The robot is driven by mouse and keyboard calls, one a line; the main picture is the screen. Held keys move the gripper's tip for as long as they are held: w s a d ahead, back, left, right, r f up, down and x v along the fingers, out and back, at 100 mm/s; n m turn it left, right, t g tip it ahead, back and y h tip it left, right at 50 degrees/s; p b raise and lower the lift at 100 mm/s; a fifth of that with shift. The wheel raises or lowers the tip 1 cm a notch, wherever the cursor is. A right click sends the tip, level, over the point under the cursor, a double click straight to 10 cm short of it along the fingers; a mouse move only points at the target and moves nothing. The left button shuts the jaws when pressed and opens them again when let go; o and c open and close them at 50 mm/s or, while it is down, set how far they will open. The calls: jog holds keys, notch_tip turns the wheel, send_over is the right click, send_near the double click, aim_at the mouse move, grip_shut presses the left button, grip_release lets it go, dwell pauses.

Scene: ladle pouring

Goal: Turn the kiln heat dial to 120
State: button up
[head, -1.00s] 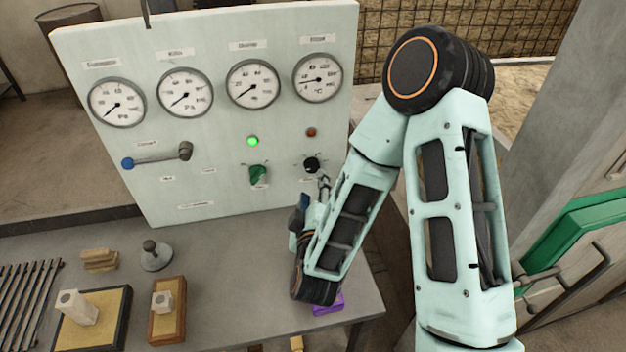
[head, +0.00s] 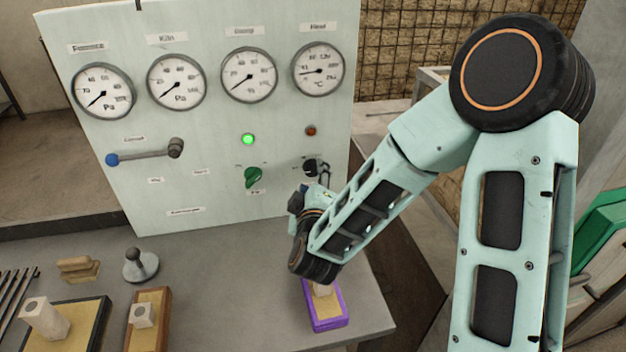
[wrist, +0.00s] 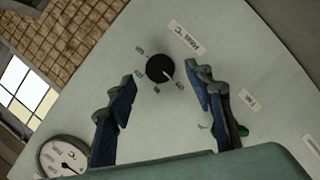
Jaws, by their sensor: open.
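The black dial (head: 310,167) is on the pale panel (head: 220,120), below a small orange-red lamp. In the head view my gripper (head: 322,174) is just right of the dial, partly hidden by my wrist. I cannot tell whether it touches. The heat gauge (head: 318,70) is above, its needle pointing left.
A green knob (head: 252,178) and a lever with a blue end (head: 112,160) are left of the dial. A purple tray (head: 312,318) is on the table below my wrist. A grey stamp-like object (head: 140,265) stands further left. The middle table is clear.

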aim_at(313, 171)
jog(key=shift+x, duration=1.55)
jog(key=c, duration=1.1)
jog(key=shift+c, duration=0.2)
